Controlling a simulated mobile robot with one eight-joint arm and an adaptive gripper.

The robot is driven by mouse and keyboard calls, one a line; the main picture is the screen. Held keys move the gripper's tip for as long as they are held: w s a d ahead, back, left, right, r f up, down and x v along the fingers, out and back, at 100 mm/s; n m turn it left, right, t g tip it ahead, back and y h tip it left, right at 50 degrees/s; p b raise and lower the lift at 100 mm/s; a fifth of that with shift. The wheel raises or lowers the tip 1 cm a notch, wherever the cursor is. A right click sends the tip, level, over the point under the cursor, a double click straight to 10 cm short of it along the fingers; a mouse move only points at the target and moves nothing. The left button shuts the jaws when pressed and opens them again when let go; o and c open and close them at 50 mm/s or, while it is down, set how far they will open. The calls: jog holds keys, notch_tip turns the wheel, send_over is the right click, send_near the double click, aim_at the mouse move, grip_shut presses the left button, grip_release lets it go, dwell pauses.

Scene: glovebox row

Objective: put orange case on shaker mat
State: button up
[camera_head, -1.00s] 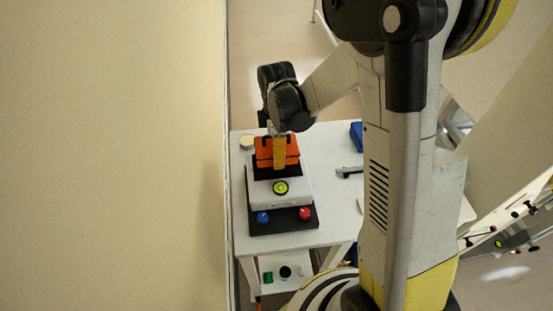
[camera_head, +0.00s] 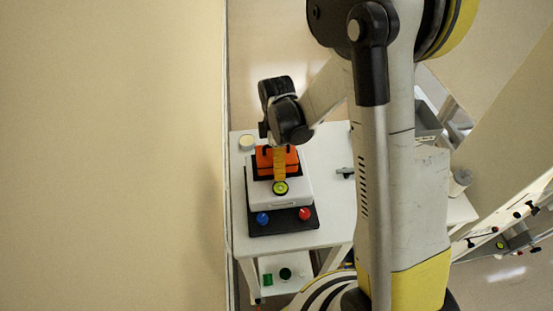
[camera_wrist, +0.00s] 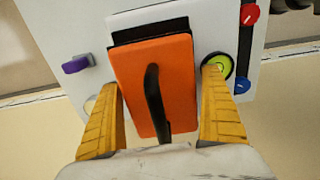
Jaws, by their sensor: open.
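The orange case (camera_head: 291,162), with a black handle (camera_wrist: 153,95), sits at the dark shaker mat (camera_wrist: 150,30) on top of the white shaker (camera_head: 292,197). In the wrist view the orange case (camera_wrist: 168,70) fills the middle, and a dark strip of mat shows past its far edge. My gripper (camera_wrist: 162,118) is open, with one yellow finger on each side of the case and its handle. In the head view my gripper (camera_head: 280,163) is directly over the case and hides part of it. The case's underside is hidden, so I cannot see its contact with the mat.
The shaker has a yellow-green dial (camera_head: 280,188), a blue knob (camera_head: 263,218) and a red knob (camera_head: 305,213). A pale round container (camera_head: 247,143) stands at the table's back left. A purple item (camera_wrist: 75,64) shows in the wrist view. A wall (camera_head: 120,150) borders the table's left side.

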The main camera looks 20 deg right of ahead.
jog(key=shift+r, duration=0.1)
notch_tip(320, 180, up, 12)
jog(key=shift+r+p, duration=0.1)
jog(key=shift+p, duration=1.1)
jog(key=s+r+m+t, duration=0.7)
jog(key=s+r+m, duration=0.4)
jog(key=s+m, duration=0.4)
jog(key=shift+d+r+m, duration=0.3)
jog(key=shift+m, duration=0.1)
jog(key=shift+f, duration=0.1)
notch_tip(320, 180, down, 16)
jog(key=b, duration=1.6)
